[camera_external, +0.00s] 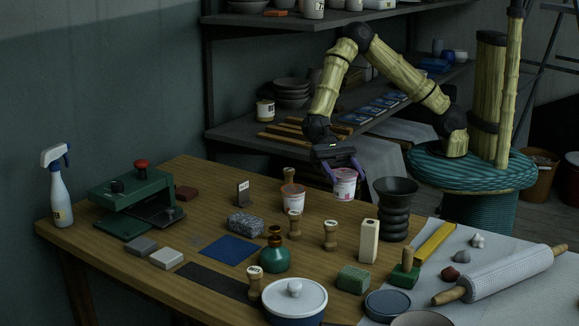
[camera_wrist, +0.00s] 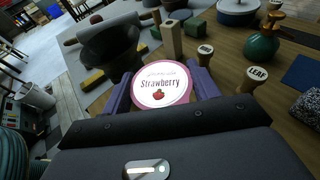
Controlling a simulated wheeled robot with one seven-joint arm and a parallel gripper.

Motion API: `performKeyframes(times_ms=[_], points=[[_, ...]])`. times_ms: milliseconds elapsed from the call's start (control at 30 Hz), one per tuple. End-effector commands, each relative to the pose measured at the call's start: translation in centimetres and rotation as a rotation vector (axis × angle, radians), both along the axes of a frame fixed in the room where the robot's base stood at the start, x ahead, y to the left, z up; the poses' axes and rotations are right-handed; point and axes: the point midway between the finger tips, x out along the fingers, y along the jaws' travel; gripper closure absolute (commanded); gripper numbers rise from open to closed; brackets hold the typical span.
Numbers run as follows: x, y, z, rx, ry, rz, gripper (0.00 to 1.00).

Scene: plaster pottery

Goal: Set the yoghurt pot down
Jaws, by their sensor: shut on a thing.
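My gripper (camera_external: 340,163) is shut on a yoghurt pot (camera_external: 345,184), a small tub with a pink and white label. The pot looks upright at the table's far edge; I cannot tell whether its base touches the wood. In the wrist view the pot's round lid (camera_wrist: 161,85) reads "Strawberry" and sits between the two purple fingers (camera_wrist: 163,95). A second, similar pot (camera_external: 293,198) stands on the wooden table (camera_external: 215,185) to the left of the held one.
A dark flared vase (camera_external: 396,205) stands close on the right of the held pot. Wooden stamps (camera_external: 330,236), a pale block (camera_external: 368,241), a green bottle (camera_external: 275,257) and a speckled block (camera_external: 245,224) stand nearer the front. Some bare wood lies between them.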

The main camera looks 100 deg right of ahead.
Motion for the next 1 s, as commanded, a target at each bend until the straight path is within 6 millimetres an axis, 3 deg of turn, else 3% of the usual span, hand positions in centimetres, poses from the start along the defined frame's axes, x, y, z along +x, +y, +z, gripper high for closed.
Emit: performKeyframes(times_ms=[33,167,500,800,1000], points=[[0.0,0.0,-1.3,0.001,0.006,0.0,0.66],[0.0,0.1,-2.9,0.001,0.002,0.0,0.66],[0.0,0.0,-3.2,0.0,-0.001,0.001,0.66],[0.0,0.1,-6.7,0.001,0.002,0.002,0.66],[0.0,0.0,-6.8,0.0,-0.002,0.002,0.66]])
